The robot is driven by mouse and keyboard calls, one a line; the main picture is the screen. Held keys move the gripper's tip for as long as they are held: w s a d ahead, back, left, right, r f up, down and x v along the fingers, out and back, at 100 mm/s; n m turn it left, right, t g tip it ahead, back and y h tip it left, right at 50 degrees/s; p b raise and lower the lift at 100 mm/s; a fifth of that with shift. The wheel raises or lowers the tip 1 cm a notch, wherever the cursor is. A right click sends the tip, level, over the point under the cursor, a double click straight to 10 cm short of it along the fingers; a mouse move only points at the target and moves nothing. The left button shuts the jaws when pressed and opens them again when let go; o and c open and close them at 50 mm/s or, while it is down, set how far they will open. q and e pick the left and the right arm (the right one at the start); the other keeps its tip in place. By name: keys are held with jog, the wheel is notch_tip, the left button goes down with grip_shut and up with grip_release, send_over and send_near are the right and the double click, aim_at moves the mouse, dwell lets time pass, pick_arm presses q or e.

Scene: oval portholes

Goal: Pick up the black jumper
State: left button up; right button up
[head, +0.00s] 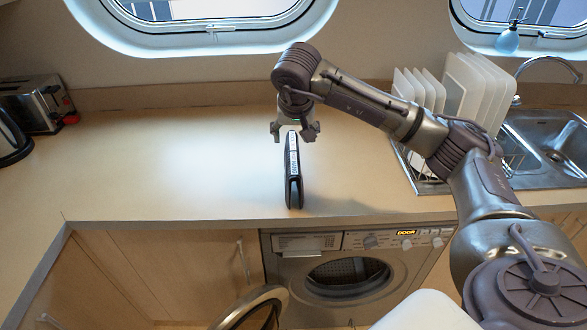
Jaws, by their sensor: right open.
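A slim black item (294,185), the only thing here that could be the black jumper, stands upright near the front edge of the counter. It has a pale strip with marks along its narrow side, and I cannot make out any fabric. My right gripper (295,131) points down over its top end. The jaws are open, with a finger to each side of the top in this view. I cannot tell whether they touch it. My left gripper is out of view.
The wooden counter (170,165) is clear left of the item. A toaster (38,105) stands at far left. A rack of white plates (475,90) and a sink (555,145) are at right. Below, a washing machine (400,265) has its round door (250,308) open.

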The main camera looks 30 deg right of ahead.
aim_at(294, 153)
jog(key=p+x, duration=0.1)
jog(key=x, duration=0.7)
jog(key=shift+a+p, duration=0.15)
jog(key=shift+p, duration=0.2)
jog(key=p+x, duration=0.2)
jog(key=x, duration=0.3)
jog(key=shift+w, duration=0.1)
jog(key=shift+w+f, duration=0.1)
jog(key=shift+f, duration=0.1)
jog(key=shift+r, duration=0.1)
grip_shut()
